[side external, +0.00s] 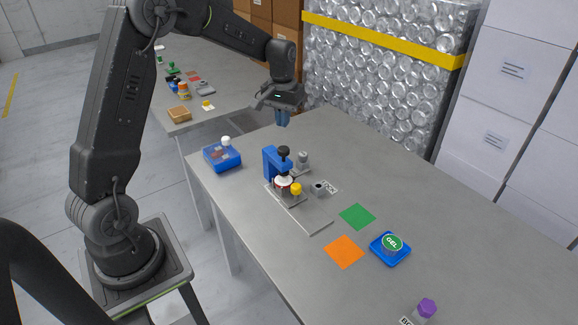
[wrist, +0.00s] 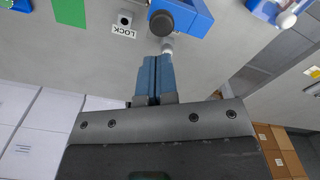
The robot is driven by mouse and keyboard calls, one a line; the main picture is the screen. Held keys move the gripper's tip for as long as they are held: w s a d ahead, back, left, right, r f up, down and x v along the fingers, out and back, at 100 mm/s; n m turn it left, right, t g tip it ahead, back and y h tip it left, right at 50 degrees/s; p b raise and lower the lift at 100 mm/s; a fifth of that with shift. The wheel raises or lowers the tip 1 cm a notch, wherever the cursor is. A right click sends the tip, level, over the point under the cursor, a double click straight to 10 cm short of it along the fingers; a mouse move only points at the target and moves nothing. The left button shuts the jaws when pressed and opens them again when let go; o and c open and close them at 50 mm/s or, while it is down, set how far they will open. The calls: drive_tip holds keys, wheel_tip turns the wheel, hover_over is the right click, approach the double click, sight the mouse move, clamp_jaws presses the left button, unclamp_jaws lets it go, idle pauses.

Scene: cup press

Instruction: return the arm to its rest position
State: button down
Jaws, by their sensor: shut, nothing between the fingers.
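My gripper (side external: 283,117) is raised above the far end of the grey table (side external: 440,222), behind the blue press (side external: 270,163). Its blue fingers are shut with nothing between them; the wrist view shows the closed fingers (wrist: 155,78) side by side. The press has a black knob (side external: 284,152) on top and stands on a grey base plate. A white and red cup-like item (side external: 283,184) sits under the press, with a yellow piece (side external: 296,189) beside it. In the wrist view the press (wrist: 196,18) is ahead of the fingertips, apart from them as far as I can tell.
A blue box (side external: 221,158) stands left of the press. A small grey block (side external: 319,188) sits by the LOCK label. Green (side external: 357,216) and orange (side external: 344,252) squares and a blue tray (side external: 377,250) with a GEL lid lie right. A purple-capped item (side external: 426,308) is nearest. Wrapped cans (side external: 380,85) stand behind.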

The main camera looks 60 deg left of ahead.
drive_tip(key=s+d+r+m+t, duration=0.1)
drive_tip(key=s+d+r+m, duration=0.1)
drive_tip(key=s+d+r, duration=0.35)
drive_tip(key=s+d+r+m+t, duration=0.2)
drive_tip(key=s+d, duration=0.4)
drive_tip(key=s, duration=0.3)
drive_tip(key=s+d+r+m+t, duration=0.2)
drive_tip(key=s+d, duration=0.4)
drive_tip(key=s, duration=0.4)
drive_tip(key=shift+r+t, duration=0.3)
drive_tip(key=shift+r, duration=0.55)
